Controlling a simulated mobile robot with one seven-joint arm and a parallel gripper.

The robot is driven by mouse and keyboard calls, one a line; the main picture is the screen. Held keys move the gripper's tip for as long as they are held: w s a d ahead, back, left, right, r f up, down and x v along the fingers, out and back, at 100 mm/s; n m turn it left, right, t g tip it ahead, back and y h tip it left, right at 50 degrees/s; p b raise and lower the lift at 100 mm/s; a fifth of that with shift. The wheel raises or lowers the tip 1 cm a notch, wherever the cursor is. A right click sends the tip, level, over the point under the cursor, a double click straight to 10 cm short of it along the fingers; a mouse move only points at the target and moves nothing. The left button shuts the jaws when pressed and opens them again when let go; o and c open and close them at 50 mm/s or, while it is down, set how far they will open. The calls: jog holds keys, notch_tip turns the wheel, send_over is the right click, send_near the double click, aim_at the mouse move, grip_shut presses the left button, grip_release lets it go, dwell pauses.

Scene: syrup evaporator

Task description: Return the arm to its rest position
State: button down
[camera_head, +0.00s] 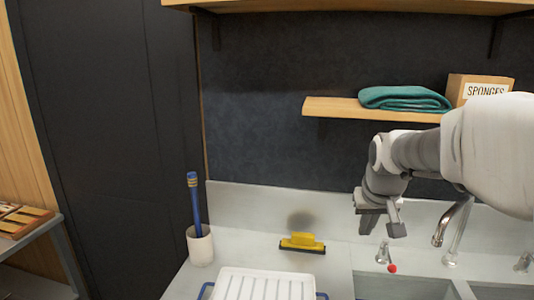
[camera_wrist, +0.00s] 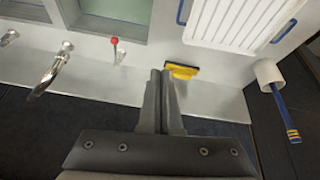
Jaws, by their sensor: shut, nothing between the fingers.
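My arm reaches in from the right in the head view. My gripper (camera_head: 380,227) hangs above the back of the counter, close to the wall and left of the tap. In the wrist view my gripper (camera_wrist: 160,76) shows its two fingers pressed together with nothing between them. The fingertips appear near a yellow scraper (camera_wrist: 182,71) in that view. In the head view the yellow scraper (camera_head: 302,242) stands on the counter to the left of the gripper, apart from it.
A tap (camera_head: 452,228), a red-tipped lever (camera_head: 392,267) and sinks lie below and right of the gripper. A white drainboard (camera_head: 264,286) and a cup (camera_head: 200,246) with a blue-handled brush (camera_head: 194,200) stand left. A shelf (camera_head: 345,108) holds a teal towel (camera_head: 404,98) and a sponges box (camera_head: 480,88).

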jog(key=s+a, duration=0.3)
jog(key=s, duration=0.8)
jog(key=s+a+y, duration=0.1)
jog(key=s+a, duration=0.3)
jog(key=s, duration=0.7)
jog(key=shift+s+a+n+t, duration=0.15)
jog(key=shift+s+n+t, duration=0.15)
jog(key=shift+s+n, duration=0.1)
jog(key=shift+w+r, duration=0.15)
